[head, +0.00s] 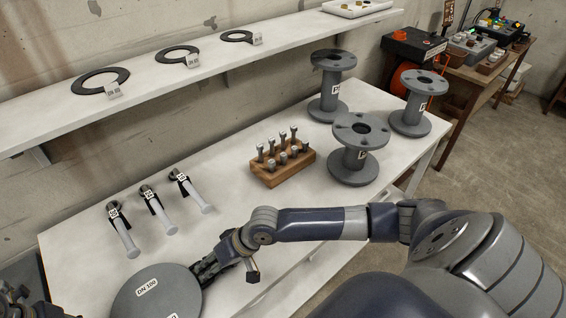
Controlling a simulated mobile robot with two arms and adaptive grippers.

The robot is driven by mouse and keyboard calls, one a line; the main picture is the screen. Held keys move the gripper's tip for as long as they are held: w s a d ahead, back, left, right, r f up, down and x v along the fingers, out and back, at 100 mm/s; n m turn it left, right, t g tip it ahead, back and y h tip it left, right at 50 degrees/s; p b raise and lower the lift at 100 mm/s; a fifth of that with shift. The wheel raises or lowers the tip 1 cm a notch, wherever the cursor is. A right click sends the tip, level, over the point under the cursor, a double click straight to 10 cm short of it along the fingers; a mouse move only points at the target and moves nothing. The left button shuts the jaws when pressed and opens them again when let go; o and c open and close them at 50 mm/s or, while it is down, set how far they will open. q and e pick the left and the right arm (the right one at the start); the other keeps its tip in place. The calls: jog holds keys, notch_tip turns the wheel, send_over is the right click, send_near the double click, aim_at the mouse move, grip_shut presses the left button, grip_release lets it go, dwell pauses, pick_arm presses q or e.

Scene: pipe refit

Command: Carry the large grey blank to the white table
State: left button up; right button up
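The large grey blank (158,298) is a flat round disc labelled DN 100, at the lower left of the head view, cut off by the bottom edge. It appears over the front left part of the white table (225,160); I cannot tell whether it touches the top. My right gripper (203,274) has its fingers at the disc's right rim and appears shut on it. My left gripper (14,298) shows only in part in the bottom left corner, left of the disc. Its fingers are too cut off and dark to read.
A wooden block with bolts (283,166) and grey flanged spools (357,150) stand further right. A wall shelf (150,88) carries black rings. A wooden bench (470,75) stands at the far right.

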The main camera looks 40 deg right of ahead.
jog(key=shift+r, duration=0.1)
pick_arm(q)
jog(key=shift+a+r, duration=0.25)
jog(key=shift+r, duration=0.75)
pick_arm(e)
jog(key=shift+v, duration=3.95)
